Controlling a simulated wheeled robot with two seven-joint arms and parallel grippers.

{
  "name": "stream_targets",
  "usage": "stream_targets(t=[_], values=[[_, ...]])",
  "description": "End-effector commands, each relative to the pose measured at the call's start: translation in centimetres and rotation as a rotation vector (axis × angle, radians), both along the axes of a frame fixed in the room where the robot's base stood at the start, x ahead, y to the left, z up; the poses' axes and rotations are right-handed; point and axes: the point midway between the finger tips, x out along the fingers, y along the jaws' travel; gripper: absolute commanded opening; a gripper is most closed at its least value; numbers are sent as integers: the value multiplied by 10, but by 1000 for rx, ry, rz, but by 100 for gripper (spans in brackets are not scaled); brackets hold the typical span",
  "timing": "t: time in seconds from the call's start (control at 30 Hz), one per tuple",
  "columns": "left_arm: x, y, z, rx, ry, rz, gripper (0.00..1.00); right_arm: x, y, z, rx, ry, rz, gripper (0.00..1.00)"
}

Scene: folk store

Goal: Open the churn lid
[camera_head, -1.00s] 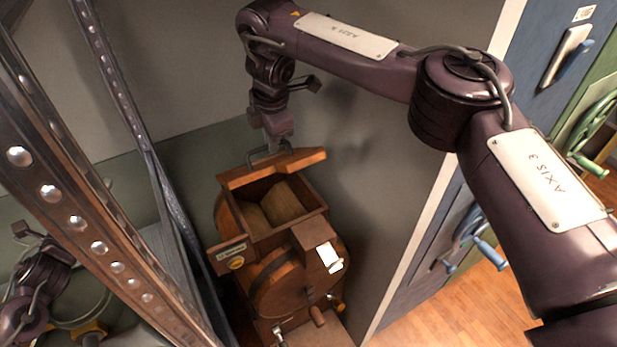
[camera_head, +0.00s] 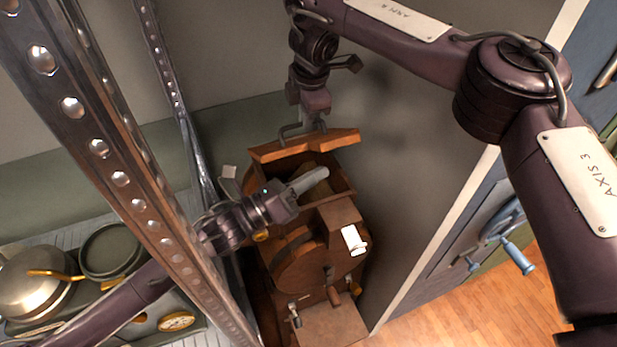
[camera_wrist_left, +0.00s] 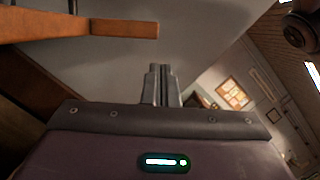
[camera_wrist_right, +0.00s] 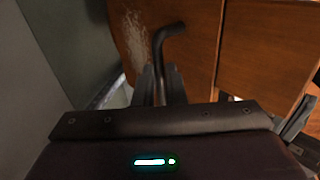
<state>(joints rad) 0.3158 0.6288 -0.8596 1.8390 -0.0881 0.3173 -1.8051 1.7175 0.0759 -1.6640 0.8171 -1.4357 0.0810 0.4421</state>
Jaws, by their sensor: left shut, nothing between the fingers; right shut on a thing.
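The wooden churn (camera_head: 300,272) stands against the wall with its top opening uncovered. Its lid (camera_head: 335,141) is raised and tilted up at the back of the opening, seen nearly edge-on. My right gripper (camera_head: 302,131) is shut on the lid's dark metal handle, which shows as a bent bar in the right wrist view (camera_wrist_right: 172,35). My left gripper (camera_head: 322,173) is shut and empty, its fingers over the opening, in front of the lid. In the left wrist view its fingertips (camera_wrist_left: 160,70) are together, with a wooden edge at upper left.
A perforated metal rack post (camera_head: 120,178) stands left of the churn, and my left arm passes behind it. Pans (camera_head: 108,250) lie on the left. The grey wall is close on the churn's right. Wooden floor (camera_head: 440,315) is clear at lower right.

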Motion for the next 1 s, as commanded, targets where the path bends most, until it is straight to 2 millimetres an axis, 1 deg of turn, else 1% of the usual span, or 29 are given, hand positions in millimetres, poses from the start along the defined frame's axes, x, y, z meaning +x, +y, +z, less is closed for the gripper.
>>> stream_targets(t=[0.03,0.2,0.4,0.8,0.87,1.0], values=[[5,-10,2,-3,-1,-1,0,0,2,-5,2,-2,4,0],[18,-35,8,-2,-2,0,0,0,2,-5,2,-3,5,0],[27,-52,11,-1,0,1,0,0,2,-5,2,-2,4,0],[28,-55,11,1,0,2,0,0,2,-5,2,-2,4,0],[30,-54,14,1,-2,2,0,0,2,-5,2,-2,4,0],[38,-52,27,0,-4,2,0,0,2,-5,2,-2,5,0]])
